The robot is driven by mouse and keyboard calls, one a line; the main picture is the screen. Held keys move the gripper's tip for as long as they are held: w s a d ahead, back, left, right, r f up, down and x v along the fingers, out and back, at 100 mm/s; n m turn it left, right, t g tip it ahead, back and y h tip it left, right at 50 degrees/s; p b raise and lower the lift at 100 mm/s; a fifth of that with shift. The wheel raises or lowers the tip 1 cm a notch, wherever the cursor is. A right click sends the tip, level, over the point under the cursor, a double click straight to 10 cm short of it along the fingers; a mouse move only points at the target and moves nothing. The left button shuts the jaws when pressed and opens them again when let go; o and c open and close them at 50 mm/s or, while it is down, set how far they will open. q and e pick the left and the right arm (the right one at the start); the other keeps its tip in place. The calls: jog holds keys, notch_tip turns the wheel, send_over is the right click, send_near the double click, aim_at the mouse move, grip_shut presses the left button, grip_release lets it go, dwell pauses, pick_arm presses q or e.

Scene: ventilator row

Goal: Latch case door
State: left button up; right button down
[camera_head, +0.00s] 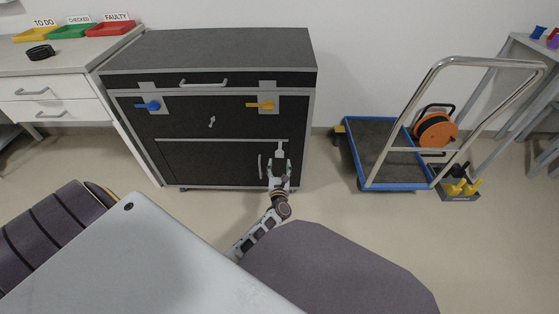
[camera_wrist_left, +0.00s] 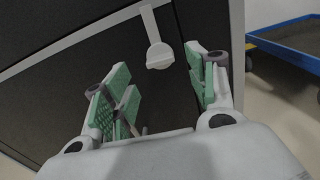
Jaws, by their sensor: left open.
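The black case (camera_head: 212,110) with grey edging stands against the wall. Its lower door panel (camera_head: 205,163) looks flush with the front. A pale latch (camera_head: 280,151) sits near the door's upper right corner. In the left wrist view the latch (camera_wrist_left: 160,56) is a round knob at the end of a light strip. My left gripper (camera_head: 280,168) is just below the latch in the head view. In the left wrist view it (camera_wrist_left: 165,90) is open, its green-padded fingers apart and the knob beyond them. No contact is visible. My right gripper is out of view.
A blue lever (camera_head: 148,106) and an orange lever (camera_head: 262,105) are on the case's upper front. A vertical handle (camera_head: 260,166) is left of my gripper. A blue-edged trolley (camera_head: 382,150) stands to the right. Drawers (camera_head: 40,90) stand to the left.

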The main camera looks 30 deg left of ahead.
aim_at(280, 151)
pick_arm(q)
jog(key=shift+b+x, duration=0.7)
jog(key=shift+x, duration=1.8)
jog(key=shift+d, duration=0.1)
grip_shut()
